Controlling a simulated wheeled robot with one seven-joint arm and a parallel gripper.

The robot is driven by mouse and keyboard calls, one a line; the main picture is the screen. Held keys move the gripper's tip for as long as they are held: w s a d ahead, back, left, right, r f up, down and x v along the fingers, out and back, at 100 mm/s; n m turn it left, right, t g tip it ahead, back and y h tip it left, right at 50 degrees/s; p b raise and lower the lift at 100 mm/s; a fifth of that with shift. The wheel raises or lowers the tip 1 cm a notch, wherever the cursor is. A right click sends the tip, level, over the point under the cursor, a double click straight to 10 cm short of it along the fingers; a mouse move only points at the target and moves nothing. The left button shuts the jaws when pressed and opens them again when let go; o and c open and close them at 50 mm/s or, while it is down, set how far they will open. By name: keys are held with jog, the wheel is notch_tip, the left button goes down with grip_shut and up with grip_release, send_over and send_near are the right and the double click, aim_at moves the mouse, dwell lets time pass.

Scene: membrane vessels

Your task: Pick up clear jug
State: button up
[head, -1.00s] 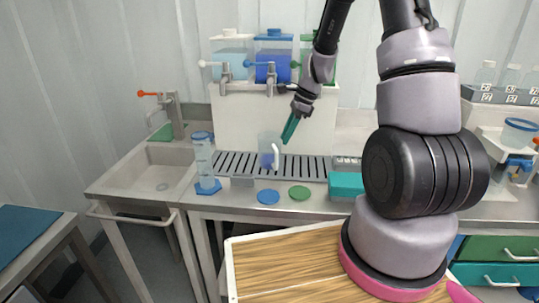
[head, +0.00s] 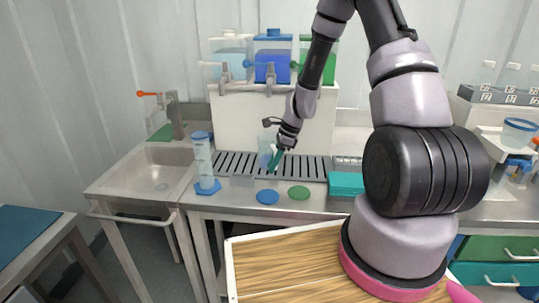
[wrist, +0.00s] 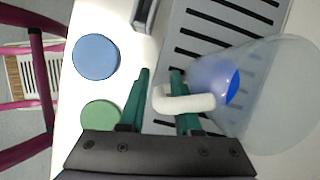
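The clear jug (wrist: 275,100) is at the right in the wrist view, see-through, with a white handle (wrist: 182,102) and a blue patch inside. In the head view the jug (head: 265,148) stands on the slatted drain grate (head: 305,165), partly hidden by my gripper (head: 275,160). In the wrist view my gripper (wrist: 160,85) has its green fingers apart, with the white handle reaching across the right finger toward the gap. Whether the fingers touch the handle cannot be told.
A blue disc (head: 267,197) and a green disc (head: 298,193) lie on the counter in front of the grate. A tall clear cylinder (head: 203,160) stands left, beside the sink (head: 160,172). Tanks with taps, including a blue one (head: 272,62), stand behind. A teal box (head: 345,184) is right.

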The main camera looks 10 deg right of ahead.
grip_shut()
dwell(1.4)
